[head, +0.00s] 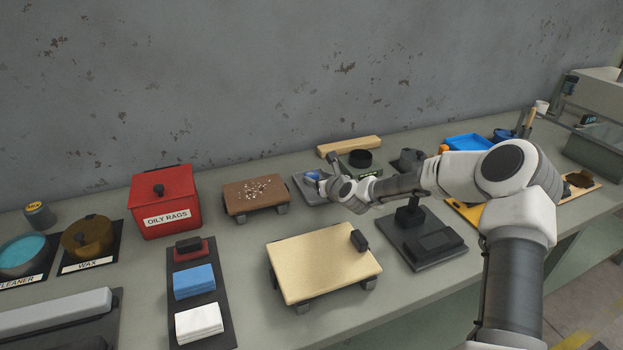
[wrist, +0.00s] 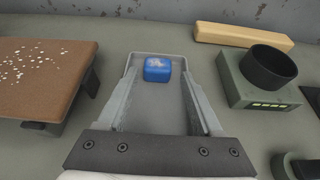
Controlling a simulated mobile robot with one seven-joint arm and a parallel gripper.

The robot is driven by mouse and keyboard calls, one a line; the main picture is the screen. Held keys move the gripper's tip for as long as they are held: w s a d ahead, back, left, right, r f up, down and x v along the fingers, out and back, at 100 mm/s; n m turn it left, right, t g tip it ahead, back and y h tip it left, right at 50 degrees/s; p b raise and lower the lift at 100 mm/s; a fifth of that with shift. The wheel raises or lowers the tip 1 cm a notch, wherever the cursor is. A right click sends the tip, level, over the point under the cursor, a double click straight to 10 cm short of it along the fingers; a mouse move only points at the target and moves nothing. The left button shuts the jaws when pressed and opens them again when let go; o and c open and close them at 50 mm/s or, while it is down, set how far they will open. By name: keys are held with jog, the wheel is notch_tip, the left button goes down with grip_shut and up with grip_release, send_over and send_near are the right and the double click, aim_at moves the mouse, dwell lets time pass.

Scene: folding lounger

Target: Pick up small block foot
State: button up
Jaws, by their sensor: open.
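In the head view the blue block (head: 312,176) is partly hidden by my gripper (head: 322,184). In the wrist view my gripper (wrist: 159,80) is open, its two fingers reaching toward the block from either side. Nothing is held. I cannot tell whether the fingers touch the tray or block.
A brown board (wrist: 40,75) on dark feet stands left of the tray. A grey device with a black round cup (wrist: 268,68) stands close on the right, and a wooden bar (wrist: 240,36) lies behind. A cream board (head: 320,265) with a small dark block (head: 360,240) stands nearer.

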aim_at(314, 177)
jog(key=x, duration=0.3)
jog(key=shift+a+f, duration=0.2)
jog(key=shift+f, duration=0.15)
jog(key=shift+x, duration=0.8)
jog(key=shift+d, duration=0.1)
grip_shut()
